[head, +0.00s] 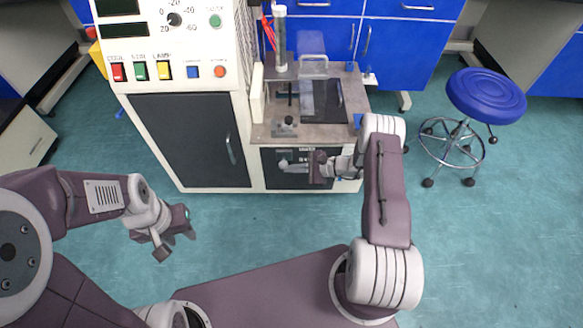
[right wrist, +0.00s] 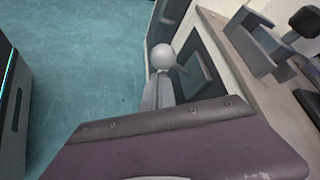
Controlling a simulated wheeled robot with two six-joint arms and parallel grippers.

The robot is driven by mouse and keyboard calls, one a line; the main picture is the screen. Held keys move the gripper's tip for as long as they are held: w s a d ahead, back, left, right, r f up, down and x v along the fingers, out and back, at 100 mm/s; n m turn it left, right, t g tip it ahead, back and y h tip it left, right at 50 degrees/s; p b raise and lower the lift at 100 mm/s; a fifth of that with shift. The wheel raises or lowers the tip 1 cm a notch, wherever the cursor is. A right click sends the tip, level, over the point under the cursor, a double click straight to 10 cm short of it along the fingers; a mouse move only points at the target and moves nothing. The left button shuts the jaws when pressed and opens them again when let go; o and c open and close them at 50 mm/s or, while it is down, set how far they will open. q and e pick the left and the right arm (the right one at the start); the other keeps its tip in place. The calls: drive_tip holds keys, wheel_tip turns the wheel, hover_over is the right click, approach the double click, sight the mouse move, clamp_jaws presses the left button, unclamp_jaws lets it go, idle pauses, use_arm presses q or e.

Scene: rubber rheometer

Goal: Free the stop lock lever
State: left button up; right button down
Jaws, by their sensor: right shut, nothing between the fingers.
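The lever (head: 284,163) has a pale round knob and sits on the dark front panel of the bench unit, below the worktop. In the right wrist view its ball knob (right wrist: 164,56) shows just beyond my gripper. My right gripper (head: 312,167) points left at the panel, close to the right of the lever. It is shut with nothing held; contact with the lever cannot be told. Its purple body hides much of the lower right wrist view. My left gripper (head: 177,244) is open and empty above the floor, left of the panel.
A control cabinet (head: 190,139) with a dark door stands left of the panel. The worktop (head: 350,98) above carries a clear tube (head: 280,40) and small fixtures. A blue stool (head: 487,95) stands at right. The floor in front is clear.

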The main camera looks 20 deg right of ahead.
use_arm(q)
drive_tip(key=shift+r+p, duration=0.45)
drive_tip(key=shift+r, duration=0.1)
use_arm(e)
drive_tip(key=shift+w+r, duration=0.1)
drive_tip(key=shift+r, duration=0.5)
